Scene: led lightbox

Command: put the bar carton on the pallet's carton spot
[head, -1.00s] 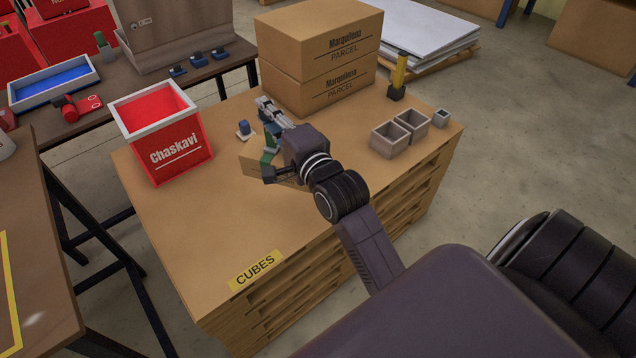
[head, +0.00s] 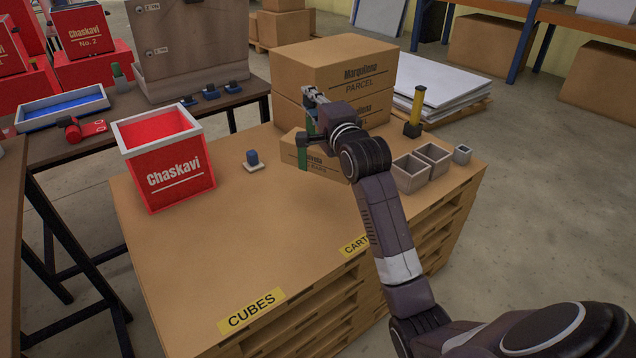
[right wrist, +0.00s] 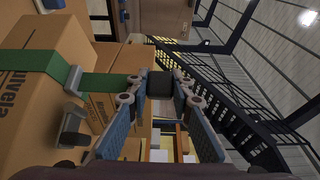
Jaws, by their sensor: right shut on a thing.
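The bar carton (head: 322,164) is a small brown box with a green band, beside the stacked parcels on the pallet. My left gripper is out of view.
Two Marquilona parcels (head: 350,75) stand behind the carton. A red Chaskavi bin (head: 170,172) and a blue piece on a white base (head: 254,160) stand left. Grey open boxes (head: 410,172) and a yellow post (head: 416,108) stand right. The pallet's front middle is clear.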

